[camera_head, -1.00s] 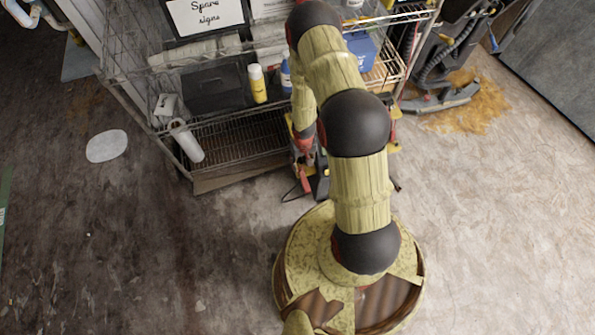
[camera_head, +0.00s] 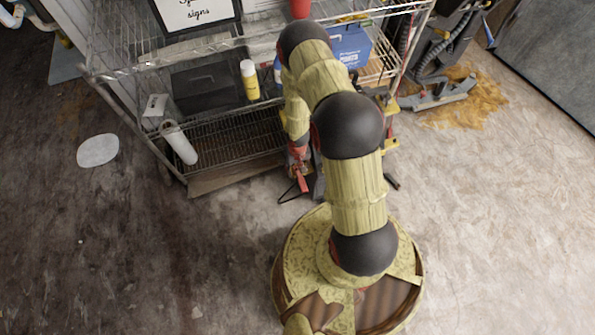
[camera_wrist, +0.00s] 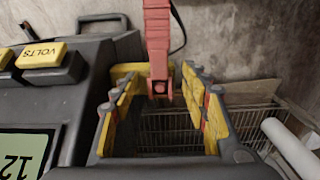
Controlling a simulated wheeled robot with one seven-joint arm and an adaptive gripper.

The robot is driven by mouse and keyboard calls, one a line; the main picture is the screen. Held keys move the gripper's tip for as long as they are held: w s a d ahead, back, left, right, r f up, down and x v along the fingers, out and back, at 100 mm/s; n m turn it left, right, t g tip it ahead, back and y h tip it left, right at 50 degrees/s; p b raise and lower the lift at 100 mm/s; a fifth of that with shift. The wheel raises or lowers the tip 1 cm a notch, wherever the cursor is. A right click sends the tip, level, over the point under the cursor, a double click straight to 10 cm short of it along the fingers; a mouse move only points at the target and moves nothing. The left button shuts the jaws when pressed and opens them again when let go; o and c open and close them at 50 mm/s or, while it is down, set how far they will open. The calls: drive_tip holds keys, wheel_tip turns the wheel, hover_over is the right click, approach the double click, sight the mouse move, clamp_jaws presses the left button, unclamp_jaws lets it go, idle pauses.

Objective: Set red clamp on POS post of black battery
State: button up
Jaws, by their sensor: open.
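In the wrist view, the red clamp (camera_wrist: 157,40) hangs from the top of the picture with a dark cable beside it. Its lower end lies between the fingers of my gripper (camera_wrist: 160,88). The gripper is open, with yellow pads on both sides of the clamp, and I see no firm grip. In the head view, the clamp (camera_head: 303,184) shows as a red piece below my forearm, which hides most of the gripper. A dark device with a yellow VOLTS button (camera_wrist: 43,55) and green display (camera_wrist: 25,152) stands at left. I cannot make out the black battery or its POS post.
A wire shelf (camera_head: 235,135) stands behind my arm, holding a yellow bottle (camera_head: 250,82) and a blue box (camera_head: 349,45). Floor at left and right is mostly clear.

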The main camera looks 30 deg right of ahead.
drive_tip(key=shift+c, duration=1.1)
clamp_jaws()
